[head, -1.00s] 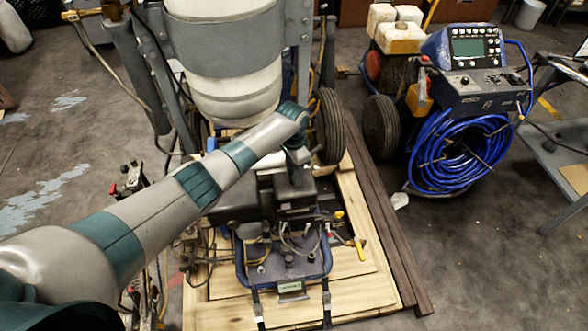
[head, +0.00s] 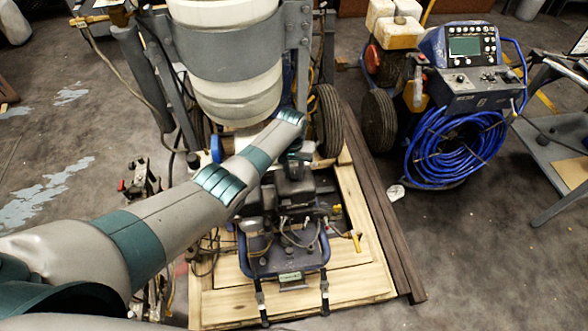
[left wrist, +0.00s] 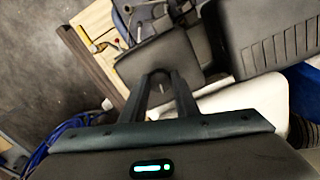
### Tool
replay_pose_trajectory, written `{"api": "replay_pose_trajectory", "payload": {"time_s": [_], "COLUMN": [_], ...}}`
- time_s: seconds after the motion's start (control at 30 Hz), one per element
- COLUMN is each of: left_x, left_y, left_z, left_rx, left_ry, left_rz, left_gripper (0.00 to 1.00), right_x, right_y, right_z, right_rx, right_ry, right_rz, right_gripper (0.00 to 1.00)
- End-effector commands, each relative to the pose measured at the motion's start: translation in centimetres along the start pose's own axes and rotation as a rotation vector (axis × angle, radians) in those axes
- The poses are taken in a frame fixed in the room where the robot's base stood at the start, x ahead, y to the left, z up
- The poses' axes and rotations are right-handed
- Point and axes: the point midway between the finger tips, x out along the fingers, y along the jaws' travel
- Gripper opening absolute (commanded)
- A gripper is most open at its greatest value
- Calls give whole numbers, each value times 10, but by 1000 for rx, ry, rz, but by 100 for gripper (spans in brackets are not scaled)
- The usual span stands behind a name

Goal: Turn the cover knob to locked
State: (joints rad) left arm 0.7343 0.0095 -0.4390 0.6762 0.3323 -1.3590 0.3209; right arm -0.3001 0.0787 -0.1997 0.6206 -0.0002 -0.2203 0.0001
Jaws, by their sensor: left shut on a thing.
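The line striper stands on a light wooden pallet (head: 230,306) in the head view, with a dark boxy cover (head: 296,190) at its middle. My left gripper (head: 296,170) reaches down over this cover, partly hidden by my own wrist. In the left wrist view, the two fingers of my left gripper (left wrist: 162,80) converge at the face of a dark cover (left wrist: 150,62). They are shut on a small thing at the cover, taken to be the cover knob. The knob is mostly hidden by the fingertips, and its turn angle cannot be told. My right gripper is out of view.
A blue tray-like frame (head: 258,268) with cables lies in front of the cover. A large pale tank (head: 228,95) and a black wheel (head: 328,122) stand behind. A second machine with a blue hose coil (head: 455,148) is at the right. Bare floor lies at the lower right.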

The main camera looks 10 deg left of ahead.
Motion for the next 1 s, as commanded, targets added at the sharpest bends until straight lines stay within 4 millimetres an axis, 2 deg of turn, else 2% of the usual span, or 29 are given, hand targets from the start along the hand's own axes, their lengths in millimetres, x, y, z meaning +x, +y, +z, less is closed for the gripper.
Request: {"api": "replay_pose_trajectory", "payload": {"time_s": [0.3,0.83,0.87,0.9,0.93,1.0], "left_x": [-1,0,0,0,0,0], "left_y": [1,0,0,0,0,0], "left_z": [0,0,0,0,0,0], "left_rx": [-163,-197,-197,-196,-196,-196], "left_ry": [5,7,7,7,7,7], "left_rz": [1,1,1,1,1,1], "left_gripper": [5,5,30,39,46,46], "right_x": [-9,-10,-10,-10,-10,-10], "right_y": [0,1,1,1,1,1], "right_z": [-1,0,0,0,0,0], "right_rx": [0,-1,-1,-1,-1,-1], "right_ry": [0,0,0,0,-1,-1], "right_rz": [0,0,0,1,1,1], "right_gripper": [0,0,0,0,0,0]}}
